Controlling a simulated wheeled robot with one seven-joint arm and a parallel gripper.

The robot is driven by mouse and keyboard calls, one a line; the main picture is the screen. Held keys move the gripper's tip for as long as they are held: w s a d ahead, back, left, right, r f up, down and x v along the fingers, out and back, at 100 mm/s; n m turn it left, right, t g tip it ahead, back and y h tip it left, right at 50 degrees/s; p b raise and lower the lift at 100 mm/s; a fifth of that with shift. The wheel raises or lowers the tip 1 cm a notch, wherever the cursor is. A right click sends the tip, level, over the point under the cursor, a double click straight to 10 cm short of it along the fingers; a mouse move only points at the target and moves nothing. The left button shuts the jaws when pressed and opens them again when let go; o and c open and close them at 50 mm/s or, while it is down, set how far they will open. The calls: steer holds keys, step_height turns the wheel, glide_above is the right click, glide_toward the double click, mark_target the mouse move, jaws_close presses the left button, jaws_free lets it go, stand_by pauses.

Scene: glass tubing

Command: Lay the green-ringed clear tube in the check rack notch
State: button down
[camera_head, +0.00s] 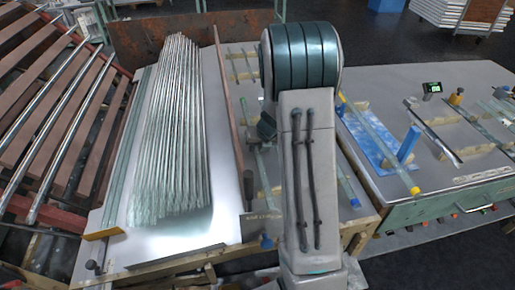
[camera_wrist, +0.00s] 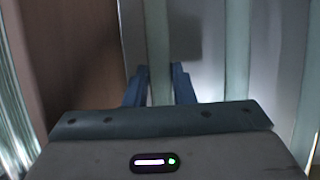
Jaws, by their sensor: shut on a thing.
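In the wrist view the two blue fingers of my gripper (camera_wrist: 159,88) are shut on a clear glass tube (camera_wrist: 158,35), which runs lengthwise away between them. No green ring shows on the visible part of this tube, so I cannot tell whether it is the green-ringed one. In the head view my arm hides most of the gripper and the held tube. I cannot tell for sure which of the wooden supports on the right-hand bench is the check rack; pale wooden blocks (camera_head: 438,121) stand there.
A large bundle of glass tubes (camera_head: 172,130) lies on the left of the bench, beside a brown upright divider (camera_head: 228,100). On the right bench (camera_head: 460,88), a yellow-ended tube (camera_head: 385,150) crosses a blue board (camera_head: 364,133) with a blue post (camera_head: 408,143). Another clear tube (camera_wrist: 236,50) runs right of my fingers.

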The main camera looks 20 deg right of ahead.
steer(key=shift+r, duration=0.1)
steer(key=shift+f+b, duration=0.35)
steer(key=shift+f, duration=0.3)
steer(key=c, duration=1.2)
jaws_free()
steer(key=shift+r, duration=0.15)
steer(key=shift+r+p, duration=0.35)
steer(key=p+v, duration=0.3)
steer(key=v, duration=0.9)
steer(key=shift+r, duration=0.15)
